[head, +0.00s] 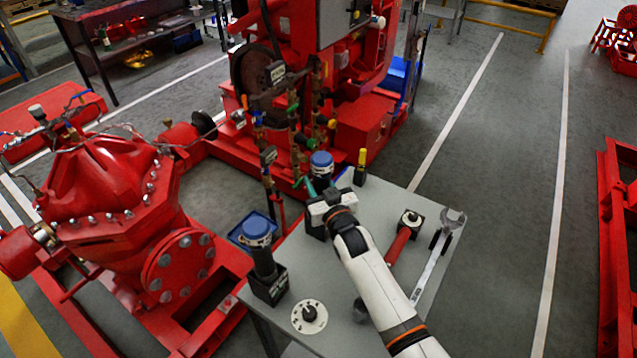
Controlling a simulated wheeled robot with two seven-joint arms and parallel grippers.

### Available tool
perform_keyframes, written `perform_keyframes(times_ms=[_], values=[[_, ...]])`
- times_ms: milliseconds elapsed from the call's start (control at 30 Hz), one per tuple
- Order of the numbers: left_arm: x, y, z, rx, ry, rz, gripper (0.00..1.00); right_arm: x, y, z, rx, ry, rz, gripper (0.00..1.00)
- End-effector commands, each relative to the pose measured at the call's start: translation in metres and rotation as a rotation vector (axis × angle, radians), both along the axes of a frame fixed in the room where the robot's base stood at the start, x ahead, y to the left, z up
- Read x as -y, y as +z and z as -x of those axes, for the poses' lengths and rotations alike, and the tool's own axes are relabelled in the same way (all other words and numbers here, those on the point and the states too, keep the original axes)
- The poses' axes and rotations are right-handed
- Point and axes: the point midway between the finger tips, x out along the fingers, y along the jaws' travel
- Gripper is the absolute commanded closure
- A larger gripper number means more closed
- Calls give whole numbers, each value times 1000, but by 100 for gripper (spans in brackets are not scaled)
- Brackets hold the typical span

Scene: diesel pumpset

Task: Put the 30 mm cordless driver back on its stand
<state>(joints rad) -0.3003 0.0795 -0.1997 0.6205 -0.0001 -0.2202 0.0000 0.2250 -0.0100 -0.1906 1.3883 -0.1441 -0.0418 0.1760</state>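A cordless driver with a blue head (321,163) is at the far end of the grey bench. A second blue-headed driver (257,230) stands upright on its black base (268,287) at the bench's left edge. No size marking is readable on either. My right gripper (325,186) is at the far driver, with teal fingertips on either side of it just below the blue head. Whether they grip or only surround it is unclear. My gripper body hides the driver's lower part. A pale disc with a black centre (309,316), possibly a stand, lies near the front. My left gripper is out of view.
On the bench (345,285) are a red-handled tool (400,242), a large open-ended wrench (437,255) and a yellow-topped item (361,166). My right arm crosses the bench. The red pump (110,180) is left; the red engine (340,80) is behind.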

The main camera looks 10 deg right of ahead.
Motion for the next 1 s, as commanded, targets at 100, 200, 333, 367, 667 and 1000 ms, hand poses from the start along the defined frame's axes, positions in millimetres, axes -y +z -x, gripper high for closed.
perform_keyframes(times_ms=[100,200,333,367,667,1000], values=[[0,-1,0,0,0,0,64,0,2,-1,6,0,-1,56],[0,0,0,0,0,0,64,0,1,0,5,0,-1,40],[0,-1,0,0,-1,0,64,0,0,0,3,0,-1,39],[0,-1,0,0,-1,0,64,0,0,0,3,0,-1,39],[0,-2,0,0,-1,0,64,3,-3,14,-2,0,0,39],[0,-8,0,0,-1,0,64,15,-3,79,-1,0,0,39]])
